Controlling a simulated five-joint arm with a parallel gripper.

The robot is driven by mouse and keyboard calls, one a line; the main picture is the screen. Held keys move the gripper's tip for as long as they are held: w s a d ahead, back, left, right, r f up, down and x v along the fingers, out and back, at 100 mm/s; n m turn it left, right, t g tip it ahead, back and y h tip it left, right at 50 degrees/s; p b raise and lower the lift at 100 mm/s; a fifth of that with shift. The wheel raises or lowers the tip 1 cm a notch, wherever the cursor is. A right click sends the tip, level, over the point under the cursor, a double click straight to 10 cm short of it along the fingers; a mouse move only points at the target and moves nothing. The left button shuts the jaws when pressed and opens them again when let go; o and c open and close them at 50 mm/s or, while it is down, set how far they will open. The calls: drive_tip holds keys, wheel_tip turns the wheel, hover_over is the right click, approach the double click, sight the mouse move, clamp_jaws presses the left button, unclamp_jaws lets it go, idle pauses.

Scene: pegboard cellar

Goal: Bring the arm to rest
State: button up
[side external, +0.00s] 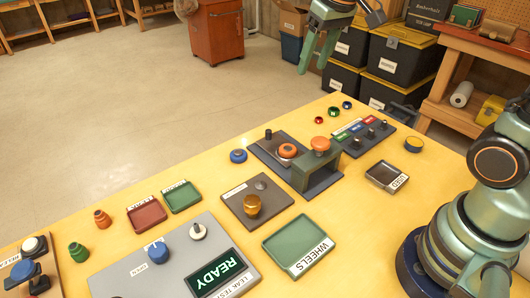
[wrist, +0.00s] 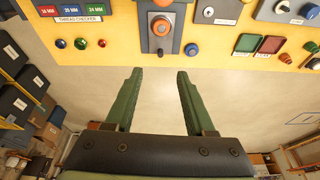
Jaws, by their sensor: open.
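My gripper (side external: 312,68) is at the top of the side view, raised beyond the far edge of the yellow table (side external: 225,222). Its two green fingers point down and stand apart with nothing between them. In the wrist view the gripper (wrist: 159,73) shows the same wide gap, with bare floor (wrist: 235,105) behind it. The table's edge lies above the fingertips in that view. My arm's base stands at the right of the side view; part of the arm between base and gripper is out of frame.
A grey fixture (side external: 316,172) with an orange knob stands on the table near the far edge. Small coloured pieces, trays such as the green WHEELS tray (side external: 272,254), and a READY tester (side external: 185,262) spread around it. Black bins (side external: 398,58) stand behind the gripper.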

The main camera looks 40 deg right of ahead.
drive_tip(key=s+f+t, duration=0.2)
drive_tip(key=s, duration=0.9)
drive_tip(key=shift+f+n, duration=0.25)
drive_tip(key=shift+n, duration=0.15)
